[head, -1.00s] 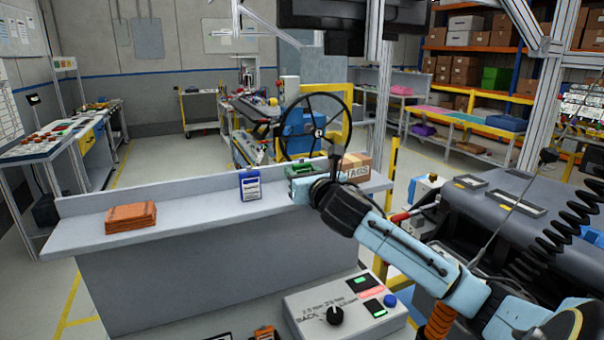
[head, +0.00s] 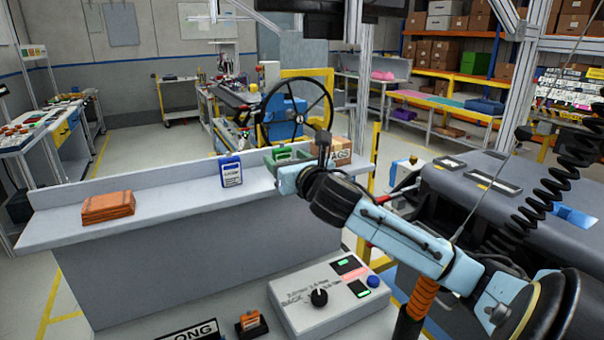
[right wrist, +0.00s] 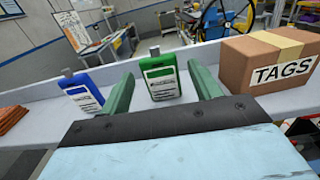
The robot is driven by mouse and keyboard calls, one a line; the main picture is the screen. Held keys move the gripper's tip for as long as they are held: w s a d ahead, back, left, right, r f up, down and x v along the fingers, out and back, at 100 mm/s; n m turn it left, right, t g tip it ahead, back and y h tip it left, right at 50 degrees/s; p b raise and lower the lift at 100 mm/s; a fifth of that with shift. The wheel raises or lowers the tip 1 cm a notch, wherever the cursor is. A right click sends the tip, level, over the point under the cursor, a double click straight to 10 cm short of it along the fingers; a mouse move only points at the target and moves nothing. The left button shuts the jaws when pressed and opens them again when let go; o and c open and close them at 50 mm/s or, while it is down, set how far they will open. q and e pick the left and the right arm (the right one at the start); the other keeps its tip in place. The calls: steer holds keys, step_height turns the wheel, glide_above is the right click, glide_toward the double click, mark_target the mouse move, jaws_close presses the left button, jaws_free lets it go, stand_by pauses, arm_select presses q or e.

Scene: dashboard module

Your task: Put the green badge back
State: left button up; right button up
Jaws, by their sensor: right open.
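The green badge (right wrist: 163,82) stands upright on the grey ledge (right wrist: 228,112) in the right wrist view, with a white label on its front. My right gripper (right wrist: 160,72) is open, with one green finger on each side of the badge in that view. I cannot tell whether the fingers touch it. In the head view my right gripper (head: 284,156) is at the ledge's right part, and the badge is hard to tell apart from the green fingers. A blue badge (head: 231,170) stands to the left; it also shows in the right wrist view (right wrist: 83,92). My left gripper is out of view.
A cardboard TAGS box (head: 336,152) stands right of the gripper, close to it. An orange stack (head: 108,207) lies on the ledge's left part. A control box with a knob (head: 318,297) and an orange badge in a holder (head: 250,322) are in front.

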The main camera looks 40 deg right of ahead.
steer(key=v, duration=0.9)
steer(key=shift+s+b, duration=0.15)
steer(key=shift+b, duration=0.3)
